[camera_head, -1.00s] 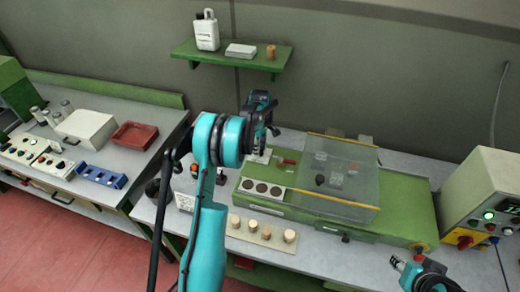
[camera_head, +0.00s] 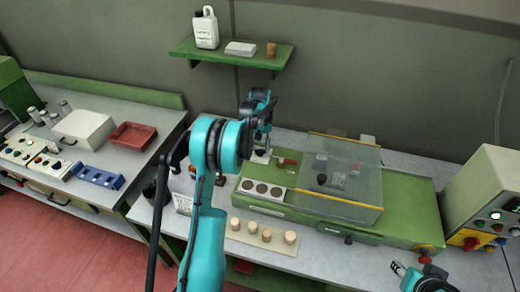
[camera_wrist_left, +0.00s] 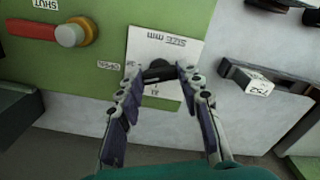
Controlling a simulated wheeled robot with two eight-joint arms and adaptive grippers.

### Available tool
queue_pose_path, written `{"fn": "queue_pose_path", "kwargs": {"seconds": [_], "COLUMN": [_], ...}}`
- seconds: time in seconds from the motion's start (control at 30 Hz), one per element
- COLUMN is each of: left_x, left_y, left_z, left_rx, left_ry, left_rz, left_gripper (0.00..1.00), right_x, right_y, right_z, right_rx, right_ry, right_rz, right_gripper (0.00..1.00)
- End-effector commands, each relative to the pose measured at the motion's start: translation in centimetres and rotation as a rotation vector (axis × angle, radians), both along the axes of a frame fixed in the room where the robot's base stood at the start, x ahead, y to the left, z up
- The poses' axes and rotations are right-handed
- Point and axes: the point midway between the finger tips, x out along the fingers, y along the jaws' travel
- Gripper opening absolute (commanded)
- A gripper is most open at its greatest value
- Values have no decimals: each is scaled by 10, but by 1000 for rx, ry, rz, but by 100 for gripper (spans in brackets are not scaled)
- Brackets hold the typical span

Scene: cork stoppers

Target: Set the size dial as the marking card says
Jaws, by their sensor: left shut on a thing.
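In the left wrist view the size dial is a dark knob (camera_wrist_left: 158,72) on a white plate (camera_wrist_left: 180,50) marked "SIZE MM". My left gripper (camera_wrist_left: 160,74) has its two fingers closed on the knob from either side. The pointer and most scale marks are hidden or too blurred to read. In the head view my left gripper (camera_head: 262,122) is above the plate at the left end of the green machine (camera_head: 405,215). A small white card with writing (camera_head: 184,203) stands left of the machine; its text is unreadable. My right gripper (camera_head: 398,268) is at the lower right, away from the dial.
A red lever with a yellow collar (camera_wrist_left: 72,33) is near the dial, beside a "SHUT" label. A clear cover (camera_head: 350,190) sits over the machine. Several corks stand on a board (camera_head: 257,243) in front. A control box (camera_head: 485,190) stands at the right.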

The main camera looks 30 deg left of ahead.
Motion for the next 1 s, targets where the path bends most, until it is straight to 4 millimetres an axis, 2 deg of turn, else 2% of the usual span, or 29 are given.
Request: {"fn": "queue_pose_path", "kwargs": {"seconds": [0.2,0.5,1.0], "left_x": [0,0,0], "left_y": [0,0,0], "left_z": [0,0,1], "left_rx": [1,1,1], "left_ry": [-1,-1,-1], "left_rz": [-182,-359,-440], "left_gripper": [7,7,7], "right_x": [0,0,0], "right_y": [0,0,0], "right_z": [-4,-6,-7], "right_rx": [0,0,0], "right_ry": [0,0,0], "right_rz": [0,0,0], "right_gripper": [40,40,40]}}
